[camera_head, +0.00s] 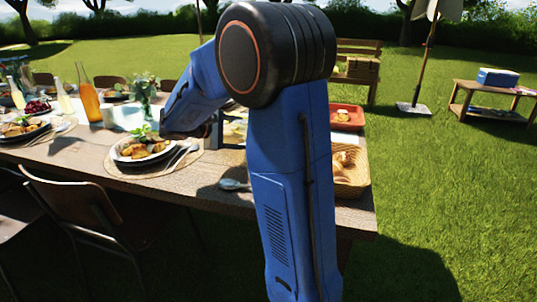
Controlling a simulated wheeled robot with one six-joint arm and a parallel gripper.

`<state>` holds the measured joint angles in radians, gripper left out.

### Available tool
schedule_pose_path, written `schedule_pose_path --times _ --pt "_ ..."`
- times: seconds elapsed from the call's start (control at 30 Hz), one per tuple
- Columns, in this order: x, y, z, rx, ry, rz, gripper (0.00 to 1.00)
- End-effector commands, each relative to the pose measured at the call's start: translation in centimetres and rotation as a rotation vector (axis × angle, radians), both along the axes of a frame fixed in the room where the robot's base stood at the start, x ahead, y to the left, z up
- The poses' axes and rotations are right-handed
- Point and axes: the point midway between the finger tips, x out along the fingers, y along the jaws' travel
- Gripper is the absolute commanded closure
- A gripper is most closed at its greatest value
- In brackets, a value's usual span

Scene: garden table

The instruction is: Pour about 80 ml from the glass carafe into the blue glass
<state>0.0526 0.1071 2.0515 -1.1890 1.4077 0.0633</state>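I cannot pick out the glass carafe or the blue glass for certain. A tall bottle-shaped glass vessel of orange liquid (88,96) stands upright on the long wooden table at the left. A pale, see-through shape (128,117) stands to its right, too small to name. My blue arm rises in front of the table and bends left, its end low over the table beside the nearest plate. The fingers of my gripper (192,132) do not show clearly, and I cannot see whether they hold anything. My arm hides part of the tabletop.
A plate of food (143,150) sits on a round mat near the front edge, with a spoon (234,184) to its right. A wicker basket (350,170) and a red tray (346,117) are at the right end. Chairs (85,212) line the near side. Lawn lies right.

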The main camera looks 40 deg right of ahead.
Motion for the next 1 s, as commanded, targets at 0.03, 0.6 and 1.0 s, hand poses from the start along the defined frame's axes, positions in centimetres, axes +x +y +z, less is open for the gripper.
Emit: schedule_pose_path --times 0.03,0.6,1.0 --pt "0.01 -0.02 0.09 -0.001 -0.014 0.000 0.95" --pt "0.37 0.01 -0.31 0.009 -0.115 -0.001 0.95" --pt "0.43 0.02 -0.30 0.012 -0.151 -0.001 0.95"
